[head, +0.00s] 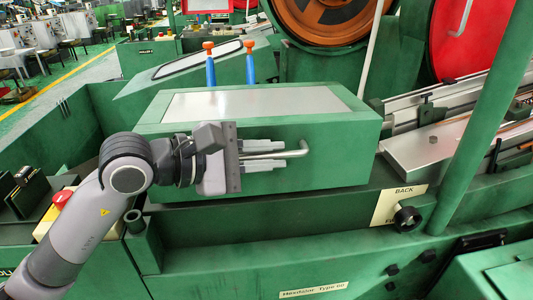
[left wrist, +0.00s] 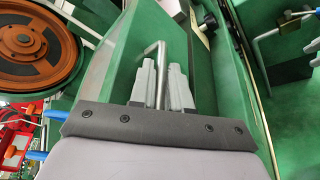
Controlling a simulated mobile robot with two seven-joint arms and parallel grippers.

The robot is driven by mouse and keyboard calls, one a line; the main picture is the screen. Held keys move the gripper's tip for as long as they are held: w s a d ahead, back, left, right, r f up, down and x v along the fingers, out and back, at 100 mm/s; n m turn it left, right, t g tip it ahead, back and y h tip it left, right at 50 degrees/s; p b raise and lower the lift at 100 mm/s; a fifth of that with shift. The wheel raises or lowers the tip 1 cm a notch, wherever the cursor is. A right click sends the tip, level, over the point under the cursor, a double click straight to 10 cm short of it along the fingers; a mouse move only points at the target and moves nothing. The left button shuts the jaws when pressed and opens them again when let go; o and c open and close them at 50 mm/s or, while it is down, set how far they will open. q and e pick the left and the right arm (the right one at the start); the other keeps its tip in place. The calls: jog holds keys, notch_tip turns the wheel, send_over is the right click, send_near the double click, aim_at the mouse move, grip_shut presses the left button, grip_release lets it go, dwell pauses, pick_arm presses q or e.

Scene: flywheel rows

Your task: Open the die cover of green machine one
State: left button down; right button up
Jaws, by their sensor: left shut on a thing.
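The die cover (head: 345,143) is a green box with a grey metal panel on top, in the middle of the head view. It sits flat on the machine and looks closed. A bent metal handle (head: 290,152) is on its front face. My left gripper (head: 300,153) comes in from the left and is shut on the handle. In the left wrist view the two grey fingers (left wrist: 162,88) lie on either side of the handle rod (left wrist: 161,75). The right gripper is in neither view.
A green post (head: 490,115) and metal rails (head: 440,145) stand to the right of the cover. Two blue levers with orange knobs (head: 250,62) rise behind it. A black knob (head: 407,217) by a "BACK" label is below right. An orange flywheel (head: 325,18) is behind.

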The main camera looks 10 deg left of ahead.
pick_arm(q)
jog(key=shift+n+g, duration=0.5)
jog(key=shift+n, duration=0.3)
notch_tip(320, 180, up, 7)
jog(key=p, duration=0.5)
jog(key=shift+w+a+f, duration=0.1)
jog(key=shift+w, duration=0.05)
notch_tip(320, 180, up, 8)
jog(key=w+n+g+p, duration=0.2)
jog(key=w+n+p, duration=0.1)
jog(key=p, duration=0.3)
jog(key=shift+a, duration=0.45)
jog(key=c, duration=1.4)
grip_release()
jog(key=shift+s, duration=0.1)
jog(key=shift+c, duration=0.2)
jog(key=b+v, duration=0.1)
jog(key=v, duration=0.6)
